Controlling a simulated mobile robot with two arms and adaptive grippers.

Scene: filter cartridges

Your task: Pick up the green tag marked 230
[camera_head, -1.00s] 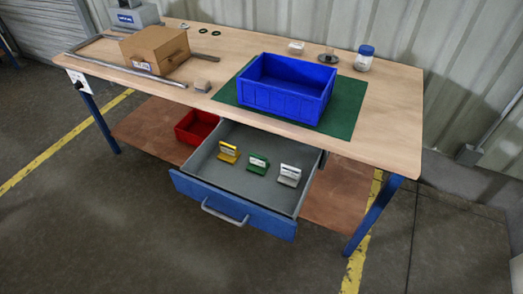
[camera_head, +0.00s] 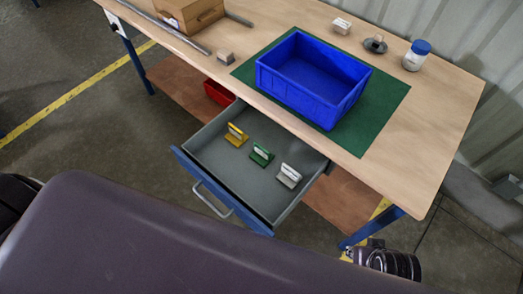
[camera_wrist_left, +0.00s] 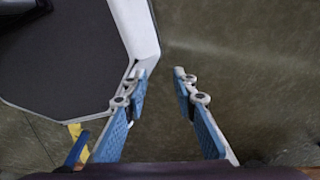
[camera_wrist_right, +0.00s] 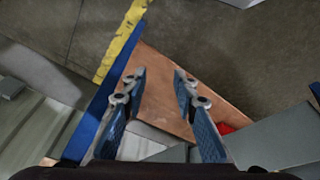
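The green tag (camera_head: 261,154) stands in the middle of the open drawer (camera_head: 227,176), between a yellow tag (camera_head: 236,136) and a white tag (camera_head: 289,176). Its marking is too small to read. My left gripper (camera_wrist_left: 160,75) is open and empty above the floor. My right gripper (camera_wrist_right: 160,77) is open and empty, with the lower shelf, a table leg and the floor behind it. Neither gripper's fingers show in the head view, where my dark arm crosses the lower part. No tag shows in either wrist view.
A blue bin (camera_head: 311,83) stands on a green mat (camera_head: 383,113) on the workbench behind the drawer. A cardboard box (camera_head: 191,12), a small block (camera_head: 225,57) and a blue-lidded jar (camera_head: 416,56) are also on the bench. A red bin (camera_head: 218,92) sits on the lower shelf.

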